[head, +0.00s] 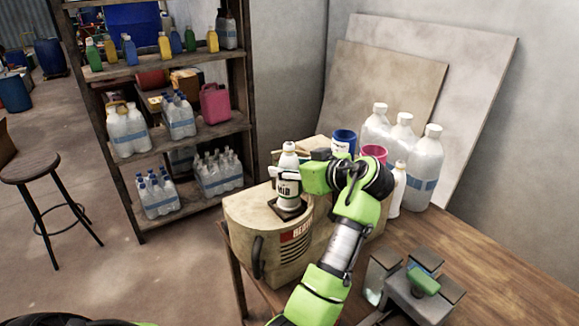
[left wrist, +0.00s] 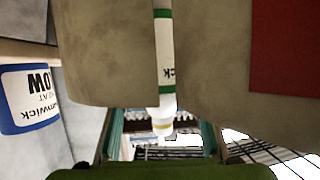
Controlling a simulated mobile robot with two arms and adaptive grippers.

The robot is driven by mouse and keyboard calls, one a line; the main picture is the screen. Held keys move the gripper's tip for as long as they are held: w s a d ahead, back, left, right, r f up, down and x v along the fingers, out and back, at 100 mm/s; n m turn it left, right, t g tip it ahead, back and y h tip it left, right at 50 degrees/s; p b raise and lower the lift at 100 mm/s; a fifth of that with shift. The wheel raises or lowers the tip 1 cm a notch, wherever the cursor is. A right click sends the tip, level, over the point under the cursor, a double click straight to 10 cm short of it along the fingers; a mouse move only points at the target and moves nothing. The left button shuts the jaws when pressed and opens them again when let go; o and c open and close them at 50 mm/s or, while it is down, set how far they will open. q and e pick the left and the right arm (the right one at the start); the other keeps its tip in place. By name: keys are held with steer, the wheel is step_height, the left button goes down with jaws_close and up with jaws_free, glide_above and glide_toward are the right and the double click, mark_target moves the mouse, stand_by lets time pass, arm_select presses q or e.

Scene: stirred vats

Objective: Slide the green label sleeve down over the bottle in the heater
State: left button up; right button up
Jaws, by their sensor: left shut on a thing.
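The heater (head: 262,240) is a beige box with a red label, standing on the wooden table. The white bottle (head: 288,160) stands upright in its dark top opening. The label sleeve (head: 285,189), pale with dark lettering, is around the bottle below its shoulder. My left gripper (head: 289,177) reaches in from the right and is shut on the sleeve. The left wrist view looks upside down. A green-banded white label (left wrist: 164,50) shows there in a gap between beige surfaces, with my left fingers (left wrist: 160,140) to both sides below. The grip contact itself is hidden. My right gripper is not in view.
A grey fixture with a green piece (head: 423,281) is at front right. Bare table (head: 500,255) lies right of it. A stocked shelf (head: 185,140) stands at left.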

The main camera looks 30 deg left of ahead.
mark_target(290, 144)
arm_select(q)
steer(key=shift+f+b, duration=0.6)
steer(key=shift+f, duration=0.4)
steer(key=o, duration=0.8)
steer(key=shift+r, duration=0.15)
step_height(290, 144, up, 10)
steer(key=shift+f, duration=0.1)
steer(key=shift+f, duration=0.1)
